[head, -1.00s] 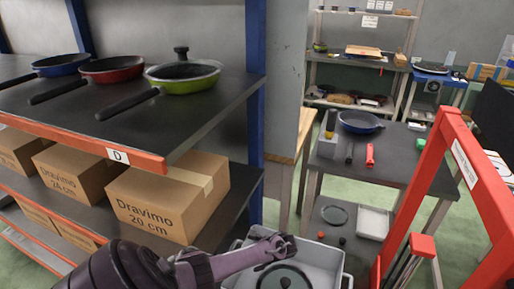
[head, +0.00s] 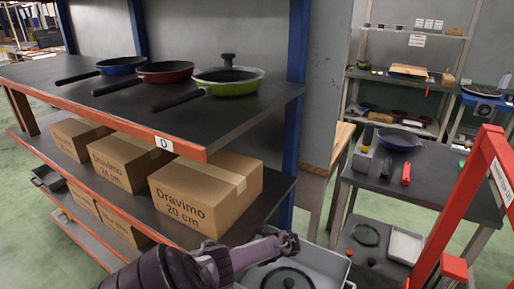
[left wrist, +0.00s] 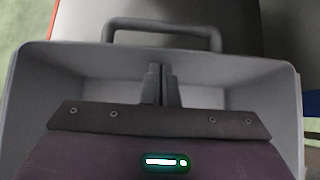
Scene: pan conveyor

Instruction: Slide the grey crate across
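The grey crate (head: 333,263) is at the bottom middle of the head view, cut off by the lower edge. A dark round lid (head: 275,276) with a black knob lies in it. My left gripper (head: 291,243) reaches over the crate from the left, its tip near the far rim. In the left wrist view the gripper (left wrist: 162,85) has its fingers together, with only a thin gap, in front of the crate's inner wall (left wrist: 230,68). A crate handle (left wrist: 165,24) stands beyond them. Contact between fingers and wall cannot be told. My right gripper is not in view.
A shelf (head: 250,110) with pans and cartons (head: 205,192) stands close on the left. A grey table (head: 440,185) with a blue pan (head: 400,139) is behind on the right. A red frame (head: 470,200) rises at the right. Green floor shows at the far left.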

